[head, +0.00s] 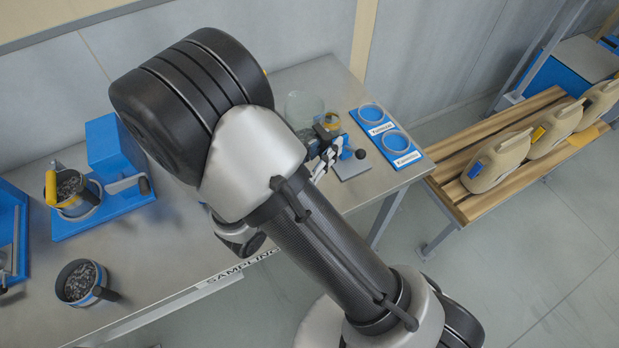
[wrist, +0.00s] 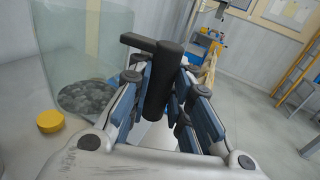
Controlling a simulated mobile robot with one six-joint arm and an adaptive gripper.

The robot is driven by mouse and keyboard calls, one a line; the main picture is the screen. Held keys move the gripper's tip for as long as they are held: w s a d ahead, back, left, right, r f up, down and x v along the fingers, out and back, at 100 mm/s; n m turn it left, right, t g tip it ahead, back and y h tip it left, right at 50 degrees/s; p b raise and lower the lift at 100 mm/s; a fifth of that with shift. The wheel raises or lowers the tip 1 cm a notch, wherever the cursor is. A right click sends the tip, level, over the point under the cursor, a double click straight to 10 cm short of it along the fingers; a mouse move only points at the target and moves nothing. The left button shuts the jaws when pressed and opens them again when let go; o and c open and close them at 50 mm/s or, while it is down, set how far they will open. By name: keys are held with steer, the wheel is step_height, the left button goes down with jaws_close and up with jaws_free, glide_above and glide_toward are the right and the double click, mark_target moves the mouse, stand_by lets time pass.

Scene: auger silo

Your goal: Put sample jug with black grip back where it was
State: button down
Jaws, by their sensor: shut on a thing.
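A sample jug with a black grip (head: 80,283), filled with dark grains, stands upright on the metal table at the left front in the head view. Its grip points right. My gripper (head: 322,158) is at the right part of the table, well apart from that jug. In the wrist view my gripper (wrist: 160,105) is shut on a black L-shaped handle (wrist: 165,75), with a bar pointing left at its top. What this handle belongs to is hidden. A clear vessel (wrist: 85,40) with dark grains near its base stands left of it; I cannot tell if they are joined.
A yellow-handled jug (head: 70,190) stands at the blue apparatus (head: 112,150). Blue holders with rings (head: 400,145) lie at the table's right end. A wooden bench (head: 470,150) with beige canisters is beyond. A yellow cap (wrist: 50,121) lies left of my gripper.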

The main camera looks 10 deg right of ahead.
steer(key=shift+m+g+h, duration=0.5)
steer(key=shift+m+h, duration=0.1)
steer(key=shift+m, duration=0.1)
steer(key=shift+s+a+f+b, duration=0.25)
steer(key=shift+f+b, duration=0.6)
steer(key=shift+f, duration=2.35)
steer(key=shift+s+a+f+b, duration=0.1)
steer(key=shift+s+f+b, duration=0.55)
steer(key=shift+f, duration=2.5)
steer(key=shift+s+a+f+b, duration=0.15)
steer(key=shift+f+b, duration=0.95)
steer(key=shift+f, duration=2.1)
steer(key=shift+w, duration=0.1)
steer(key=shift+f, duration=0.25)
steer(key=c, duration=1.5)
jaws_free()
steer(key=shift+o, duration=0.2)
steer(key=shift+r, duration=0.1)
